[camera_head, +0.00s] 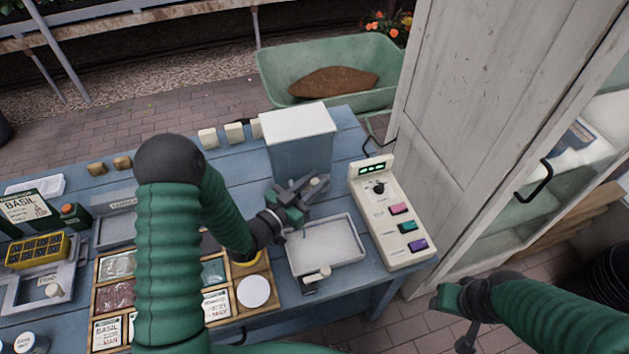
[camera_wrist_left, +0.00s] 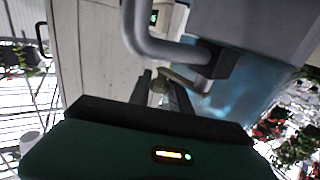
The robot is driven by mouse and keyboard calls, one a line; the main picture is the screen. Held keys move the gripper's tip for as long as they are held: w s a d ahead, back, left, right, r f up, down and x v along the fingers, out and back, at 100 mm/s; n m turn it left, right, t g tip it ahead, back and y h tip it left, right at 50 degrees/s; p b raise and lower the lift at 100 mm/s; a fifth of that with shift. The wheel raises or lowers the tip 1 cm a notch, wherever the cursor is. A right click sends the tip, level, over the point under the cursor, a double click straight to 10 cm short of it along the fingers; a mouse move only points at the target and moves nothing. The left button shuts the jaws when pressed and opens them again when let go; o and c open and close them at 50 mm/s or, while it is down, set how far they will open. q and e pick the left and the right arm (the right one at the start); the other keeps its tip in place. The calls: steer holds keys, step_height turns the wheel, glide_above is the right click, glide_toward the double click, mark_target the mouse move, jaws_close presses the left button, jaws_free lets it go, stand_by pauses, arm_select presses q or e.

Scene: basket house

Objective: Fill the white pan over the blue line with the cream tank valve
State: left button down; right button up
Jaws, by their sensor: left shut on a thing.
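The tank (camera_head: 298,123) has a white lid and grey-blue sides and stands at the table's back right. Its cream valve knob (camera_head: 316,183) is at the fingers of my left gripper (camera_head: 307,187), which is shut on it. In the left wrist view the knob (camera_wrist_left: 162,86) sits between the fingers below a grey pipe (camera_wrist_left: 150,40). The white pan (camera_head: 358,258) lies just in front of the tank; its inside looks pale. I cannot make out the blue line or the level. My right gripper (camera_head: 466,332) hangs at the lower right, away from the pan, its fingers unclear.
A second cream knob (camera_head: 318,274) sits at the pan's front edge. A cream control box (camera_head: 394,215) with coloured buttons stands right of the pan. A wooden seed tray (camera_head: 265,268) is on the left. A white cabinet door (camera_head: 475,110) stands behind the right side.

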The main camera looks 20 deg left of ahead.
arm_select(q)
steer(key=m+g+h, duration=0.1)
steer(key=s+m+g+h, duration=0.1)
steer(key=h, duration=0.1)
steer(key=shift+d+f+b, duration=0.1)
steer(key=shift+b, duration=0.25)
steer(key=shift+s+m+g+h, duration=0.35)
steer(key=shift+m+g+h, duration=0.4)
steer(key=shift+m+h, duration=0.1)
steer(key=shift+s+m+g+h, duration=0.3)
steer(key=shift+m+g+h, duration=0.45)
steer(key=shift+h, duration=0.1)
steer(key=c, duration=1.2)
jaws_free()
steer(key=shift+s, duration=0.1)
steer(key=shift+c, duration=0.2)
steer(key=b+v, duration=0.1)
steer(key=v, duration=1.6)
steer(key=shift+b, duration=0.35)
